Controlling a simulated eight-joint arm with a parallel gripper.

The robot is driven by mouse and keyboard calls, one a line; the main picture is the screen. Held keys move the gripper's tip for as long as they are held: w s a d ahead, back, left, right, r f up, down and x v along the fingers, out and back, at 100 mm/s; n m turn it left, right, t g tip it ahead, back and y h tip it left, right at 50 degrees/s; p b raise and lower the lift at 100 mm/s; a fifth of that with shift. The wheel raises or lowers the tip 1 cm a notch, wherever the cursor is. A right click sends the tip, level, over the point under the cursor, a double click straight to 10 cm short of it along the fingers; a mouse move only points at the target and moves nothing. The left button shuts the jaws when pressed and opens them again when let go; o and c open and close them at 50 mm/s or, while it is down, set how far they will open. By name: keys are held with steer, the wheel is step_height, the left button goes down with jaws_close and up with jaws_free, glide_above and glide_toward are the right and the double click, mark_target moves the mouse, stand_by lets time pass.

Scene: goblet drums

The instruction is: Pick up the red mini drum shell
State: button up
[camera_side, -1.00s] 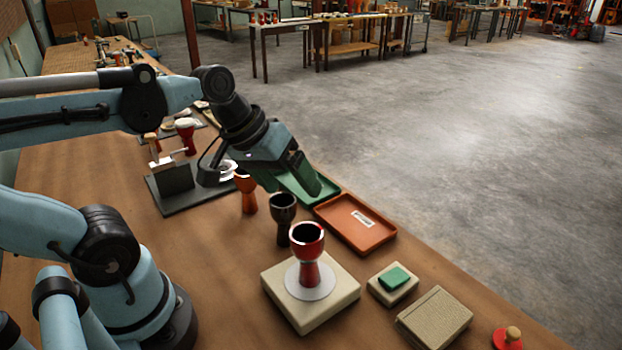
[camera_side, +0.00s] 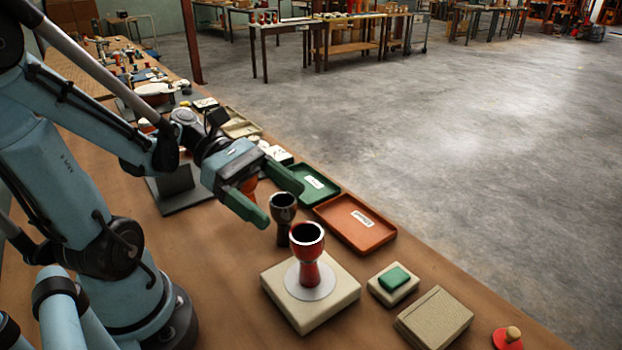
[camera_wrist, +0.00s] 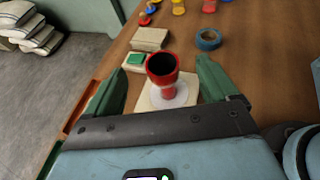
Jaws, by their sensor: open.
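The red goblet-shaped drum shell (camera_side: 308,248) stands upright, open end up, on a white disc on a cream square block (camera_side: 334,308). In the wrist view the red shell (camera_wrist: 164,72) shows between and beyond the two green fingers. My gripper (camera_side: 276,202) is open and empty, with its green fingers spread. In the side view it is up and left of the red shell, apart from it. A dark brown shell (camera_side: 283,214) stands close by my fingers. An orange shell is mostly hidden behind my gripper.
A green tray (camera_side: 331,197) and an orange tray (camera_side: 378,237) lie along the table edge. A small block with a green pad (camera_side: 394,279), a tan box (camera_side: 436,317) and a red knobbed disc (camera_side: 507,340) are at right. A blue tape ring (camera_wrist: 208,39) lies beyond.

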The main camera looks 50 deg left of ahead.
mark_target(301, 230)
steer(key=shift+f, duration=1.45)
steer(key=shift+x, duration=3.75)
steer(key=c, duration=1.2)
steer(key=shift+o, duration=0.2)
steer(key=shift+r, duration=0.15)
